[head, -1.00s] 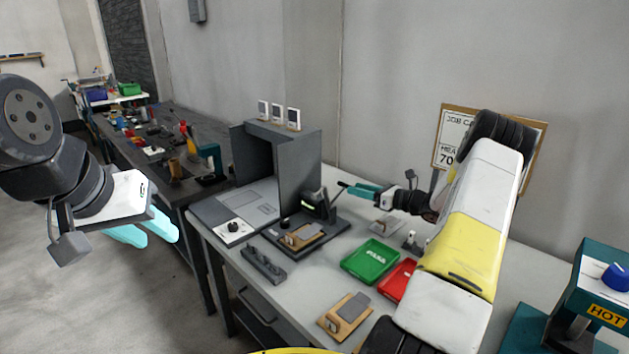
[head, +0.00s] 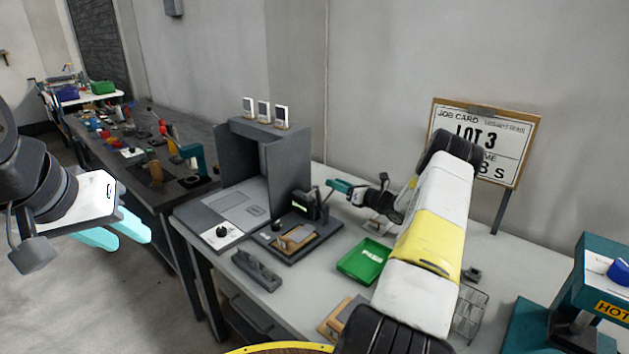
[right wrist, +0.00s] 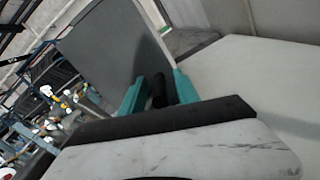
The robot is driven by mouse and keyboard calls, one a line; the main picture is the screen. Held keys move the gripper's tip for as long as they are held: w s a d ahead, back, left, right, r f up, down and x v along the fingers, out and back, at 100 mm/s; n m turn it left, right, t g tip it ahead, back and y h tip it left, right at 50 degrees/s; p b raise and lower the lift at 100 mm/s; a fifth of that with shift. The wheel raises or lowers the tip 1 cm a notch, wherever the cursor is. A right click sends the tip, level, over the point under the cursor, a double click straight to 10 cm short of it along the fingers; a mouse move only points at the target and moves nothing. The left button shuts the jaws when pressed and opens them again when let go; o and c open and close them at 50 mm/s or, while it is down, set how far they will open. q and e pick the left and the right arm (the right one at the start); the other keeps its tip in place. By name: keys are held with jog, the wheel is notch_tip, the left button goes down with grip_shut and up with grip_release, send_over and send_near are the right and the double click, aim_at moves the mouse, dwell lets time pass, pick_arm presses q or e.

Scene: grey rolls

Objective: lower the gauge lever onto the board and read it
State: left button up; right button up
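The gauge (head: 304,205) is a dark unit with a small lit green display, too small to read, at the back of a dark base plate. A board in a tan wooden carrier (head: 297,238) lies on that base, in front of the gauge. The dark lever (head: 324,194) sticks up and right from the gauge, clear of the board. My right gripper (head: 333,185) is at the lever's end. In the right wrist view the dark handle (right wrist: 159,92) stands between its teal fingers, with narrow gaps seeming to show. My left gripper (head: 128,236) is empty, fingers apart, off the bench's left side.
A grey booth (head: 270,150) stands left of the gauge. A green PASS tray (head: 364,261) lies in front, partly behind my right arm. A job card (head: 487,145) reads LOT 3. A teal HOT machine (head: 600,290) is at right. A dark slotted block (head: 257,271) is near the front edge.

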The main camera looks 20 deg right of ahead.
jog(key=shift+x, duration=1)
jog(key=c, duration=0.8)
grip_shut()
